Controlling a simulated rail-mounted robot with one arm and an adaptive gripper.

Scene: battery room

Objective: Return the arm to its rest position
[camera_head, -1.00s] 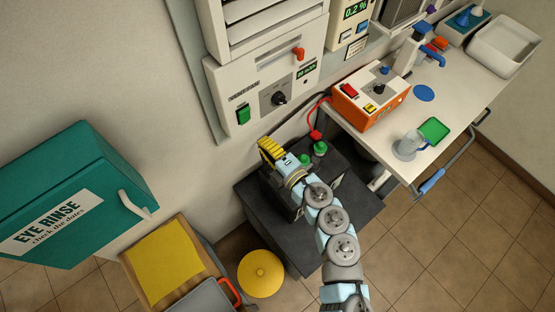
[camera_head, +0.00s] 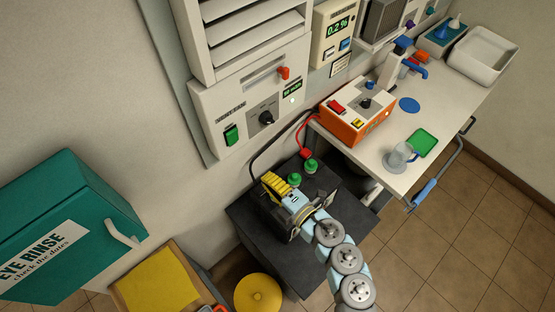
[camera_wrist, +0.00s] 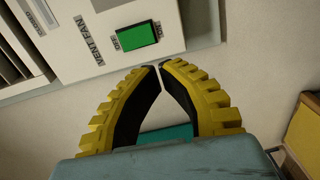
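My arm (camera_head: 345,259) reaches up from the bottom of the head view, over a dark cabinet or bench. My gripper (camera_head: 272,182) is at its far end, with yellow ridged fingers, left of two green caps. In the wrist view, the fingers of my gripper (camera_wrist: 158,66) curve in until their tips almost meet, with only a thin gap. Nothing is held between them. The vent fan panel with its green switch (camera_wrist: 136,36) lies beyond the fingertips.
The dark bench top (camera_head: 345,190) carries green caps (camera_head: 310,166) and a red clamp (camera_head: 305,153) with cables. An orange box (camera_head: 350,125) and a mug (camera_head: 398,158) stand on the white table. A teal eye rinse cabinet (camera_head: 95,205) is at left. Floor is open at right.

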